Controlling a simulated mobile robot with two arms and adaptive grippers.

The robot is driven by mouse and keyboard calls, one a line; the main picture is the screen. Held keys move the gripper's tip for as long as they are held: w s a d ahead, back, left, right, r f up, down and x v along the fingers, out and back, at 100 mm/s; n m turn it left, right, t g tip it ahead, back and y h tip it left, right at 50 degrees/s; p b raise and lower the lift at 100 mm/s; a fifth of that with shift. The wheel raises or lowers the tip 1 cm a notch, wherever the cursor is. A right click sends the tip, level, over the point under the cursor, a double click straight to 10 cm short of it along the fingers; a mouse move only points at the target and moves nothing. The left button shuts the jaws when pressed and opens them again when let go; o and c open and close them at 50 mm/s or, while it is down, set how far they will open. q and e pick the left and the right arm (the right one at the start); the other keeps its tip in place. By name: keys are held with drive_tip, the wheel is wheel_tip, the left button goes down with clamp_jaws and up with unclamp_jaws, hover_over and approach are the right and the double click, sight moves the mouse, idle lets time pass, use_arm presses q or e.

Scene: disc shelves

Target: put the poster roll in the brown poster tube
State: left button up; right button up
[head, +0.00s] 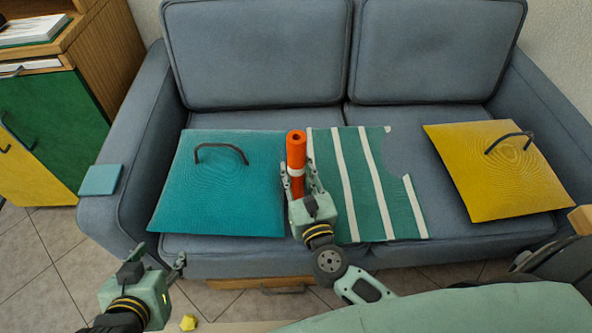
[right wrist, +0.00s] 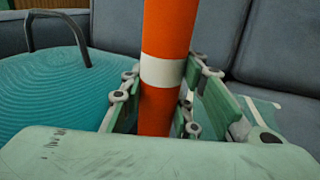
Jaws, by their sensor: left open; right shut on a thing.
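The poster roll (head: 297,150) is an orange cylinder with a white band, standing close to upright in front of the sofa seat. My right gripper (head: 298,174) is shut on it around the white band. In the right wrist view the roll (right wrist: 167,30) stands between the fingers (right wrist: 160,98), its top out of the picture. My left gripper (head: 158,258) is open and empty at the lower left, in front of the sofa. I cannot make out a brown poster tube in either view.
A grey-blue sofa (head: 420,70) fills the middle. On its seat lie a teal panel (head: 215,195) with a dark handle, a green-and-white striped cloth (head: 370,190) and a yellow panel (head: 500,180) with a handle. A cabinet (head: 65,125) stands at the left.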

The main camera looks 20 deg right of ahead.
drive_tip(key=o, duration=1.1)
drive_tip(key=shift+o, duration=0.2)
